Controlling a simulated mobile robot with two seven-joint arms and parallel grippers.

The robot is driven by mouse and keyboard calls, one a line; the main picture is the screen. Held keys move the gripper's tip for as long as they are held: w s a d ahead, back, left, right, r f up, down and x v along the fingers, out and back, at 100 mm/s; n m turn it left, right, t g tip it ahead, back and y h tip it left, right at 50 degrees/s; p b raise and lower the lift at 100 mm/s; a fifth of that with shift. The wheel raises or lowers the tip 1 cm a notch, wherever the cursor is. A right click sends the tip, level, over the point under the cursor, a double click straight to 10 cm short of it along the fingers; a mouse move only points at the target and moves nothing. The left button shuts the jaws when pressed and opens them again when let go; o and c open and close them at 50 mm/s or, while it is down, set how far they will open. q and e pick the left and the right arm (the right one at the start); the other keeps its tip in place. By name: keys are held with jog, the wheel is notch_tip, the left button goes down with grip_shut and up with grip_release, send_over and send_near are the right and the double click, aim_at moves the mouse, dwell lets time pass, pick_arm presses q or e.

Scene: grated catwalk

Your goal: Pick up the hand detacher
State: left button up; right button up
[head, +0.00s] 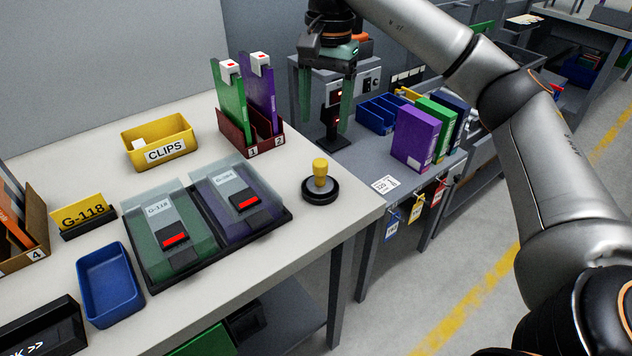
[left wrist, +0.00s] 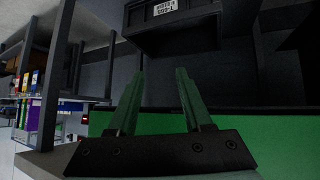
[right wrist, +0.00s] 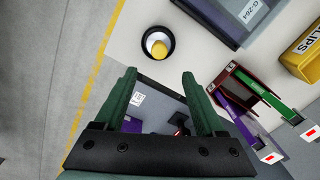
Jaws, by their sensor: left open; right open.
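The hand detacher (head: 320,183), a round black base with a yellow knob on top, stands upright near the right edge of the white worktop. It also shows in the right wrist view (right wrist: 157,44), just beyond the fingertips and apart from them. My right gripper (head: 326,112) is open and empty, pointing down behind the detacher in the head view; it also shows in the right wrist view (right wrist: 159,76). My left gripper (left wrist: 160,72) is open and empty in the left wrist view, facing a dark bin and a green panel. It is out of the head view.
A maroon holder (head: 254,150) with green and purple files stands behind the detacher. A black tray (head: 285,215) with two cases lies left of it. A yellow clips bin (head: 160,140) and a blue tray (head: 109,284) stand further left. A grey side table (head: 400,183) holds binders.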

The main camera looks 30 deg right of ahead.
aim_at(321, 161)
notch_tip(321, 161, down, 7)
jog(key=shift+d+r+b, duration=0.1)
jog(key=shift+b, duration=0.6)
jog(key=f, duration=0.2)
jog(key=a+f, duration=0.1)
jog(key=f, duration=0.1)
jog(key=shift+s+f+b, duration=0.1)
jog(key=shift+s+b, duration=0.1)
jog(key=shift+b, duration=0.1)
jog(key=shift+f, duration=0.55)
grip_shut()
jog(key=shift+w, duration=0.1)
